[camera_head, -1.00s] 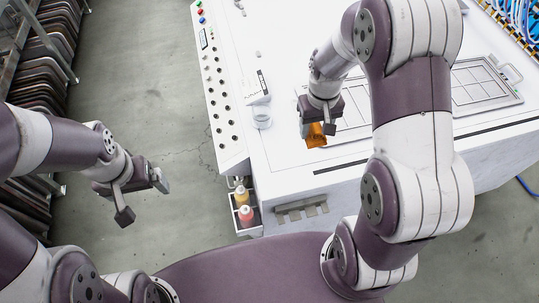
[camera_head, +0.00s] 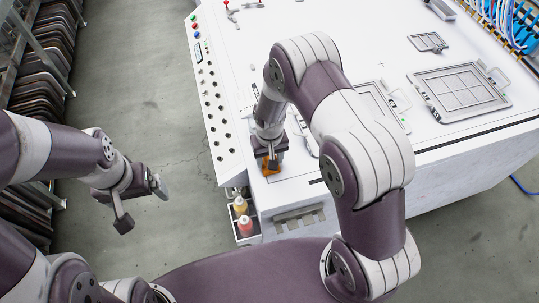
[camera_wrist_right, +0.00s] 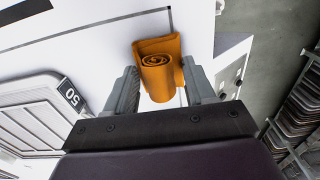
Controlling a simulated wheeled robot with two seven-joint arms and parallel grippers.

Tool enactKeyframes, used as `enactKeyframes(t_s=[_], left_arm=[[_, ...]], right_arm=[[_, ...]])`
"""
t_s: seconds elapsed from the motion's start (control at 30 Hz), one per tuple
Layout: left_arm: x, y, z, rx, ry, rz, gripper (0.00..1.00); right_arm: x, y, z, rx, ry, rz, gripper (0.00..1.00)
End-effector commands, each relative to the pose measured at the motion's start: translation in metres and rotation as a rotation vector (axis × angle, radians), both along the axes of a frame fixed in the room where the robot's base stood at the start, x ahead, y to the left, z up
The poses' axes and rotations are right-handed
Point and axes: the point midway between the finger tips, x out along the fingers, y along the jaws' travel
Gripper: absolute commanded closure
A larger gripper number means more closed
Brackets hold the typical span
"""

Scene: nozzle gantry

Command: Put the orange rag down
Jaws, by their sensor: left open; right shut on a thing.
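The orange rag (camera_head: 271,168) is rolled up, with a spiral end, and shows clearly in the right wrist view (camera_wrist_right: 160,75). My right gripper (camera_head: 268,158) is shut on it, with one grey finger on each side of the roll in the wrist view (camera_wrist_right: 160,88). The rag is over the near left part of the white bench top (camera_head: 330,45); I cannot tell whether it touches the surface. My left gripper (camera_head: 143,205) is open and empty, over the floor left of the bench.
A control strip (camera_head: 208,100) with knobs runs along the bench's left edge. Framed panels (camera_head: 460,88) lie to the right on the bench. A side holder with bottles (camera_head: 243,215) hangs at the near left corner. A rack of dark panels (camera_head: 35,75) stands far left.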

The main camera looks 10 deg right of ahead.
Motion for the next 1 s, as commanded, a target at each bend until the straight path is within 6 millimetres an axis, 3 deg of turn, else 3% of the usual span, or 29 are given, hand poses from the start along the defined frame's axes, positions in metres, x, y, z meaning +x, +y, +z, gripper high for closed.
enactKeyframes(t_s=[0.27, 0.3, 0.33, 0.37, 0.73, 1.0], left_arm=[[0.0, 0.0, -0.005, 0.0, 0.0, 0.0, 0.05], [0.0, 0.0, -0.003, 0.0, 0.0, 0.0, 0.05], [0.0, 0.0, -0.003, 0.0, 0.0, 0.0, 0.05], [0.0, 0.0, -0.003, 0.0, 0.0, 0.0, 0.05], [0.0, 0.0, -0.002, 0.0, 0.0, 0.0, 0.05], [0.0, 0.0, -0.018, 0.0, 0.0, 0.0, 0.05]], right_arm=[[0.0, 0.0, -0.005, 0.0, 0.0, 0.0, 0.8], [0.0, 0.0, -0.003, 0.0, 0.0, 0.0, 0.33], [0.0, 0.0, -0.003, 0.0, 0.0, 0.0, 0.23], [0.0, 0.0, -0.003, 0.0, 0.0, 0.0, 0.2], [0.001, 0.0, 0.006, 0.0, -0.003, 0.0, 0.2], [0.001, 0.0, 0.073, 0.001, -0.006, 0.0, 0.2]])
